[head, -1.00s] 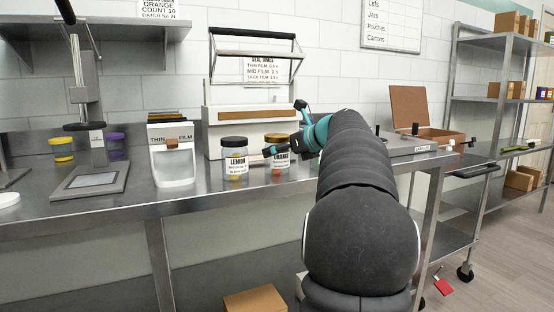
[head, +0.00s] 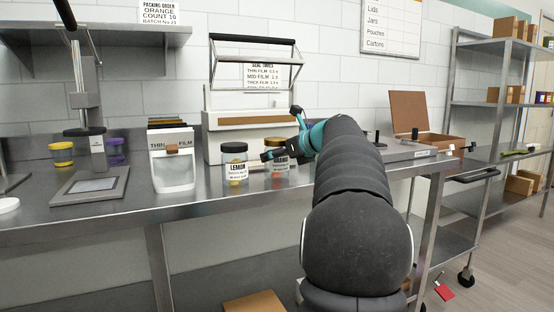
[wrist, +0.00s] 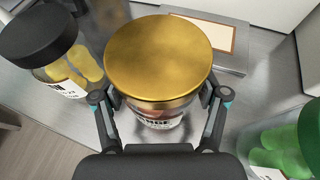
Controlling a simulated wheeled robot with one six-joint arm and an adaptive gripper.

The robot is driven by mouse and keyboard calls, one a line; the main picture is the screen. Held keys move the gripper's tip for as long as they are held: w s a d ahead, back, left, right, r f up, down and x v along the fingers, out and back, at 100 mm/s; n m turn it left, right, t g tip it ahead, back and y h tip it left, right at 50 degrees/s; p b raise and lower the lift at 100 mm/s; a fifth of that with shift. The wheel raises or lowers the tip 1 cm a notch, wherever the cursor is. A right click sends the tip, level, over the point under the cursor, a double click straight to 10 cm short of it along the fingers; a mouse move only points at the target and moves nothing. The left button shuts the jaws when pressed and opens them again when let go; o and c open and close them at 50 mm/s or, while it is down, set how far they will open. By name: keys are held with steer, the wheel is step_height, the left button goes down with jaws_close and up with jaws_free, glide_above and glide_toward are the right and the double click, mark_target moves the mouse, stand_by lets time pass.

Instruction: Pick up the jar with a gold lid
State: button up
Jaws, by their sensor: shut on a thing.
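The jar with a gold lid (wrist: 158,55) stands between the fingers of my gripper (wrist: 160,105) in the wrist view. The fingers are shut on its sides just below the lid. In the head view the jar (head: 279,172) is partly hidden behind my gripper (head: 270,155), at the front of the steel bench. Its label is mostly covered. I cannot tell whether its base is clear of the bench.
A black-lidded lemon jar (head: 235,168) stands close on the left; it also shows in the wrist view (wrist: 55,50). A jar with green contents (wrist: 285,145) is close on the right. A film dispenser (head: 172,165) and a sealer (head: 225,125) stand nearby.

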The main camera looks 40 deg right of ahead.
step_height(320, 180, up, 9)
steer(key=shift+r+p, duration=0.2)
steer(key=shift+p, duration=0.35)
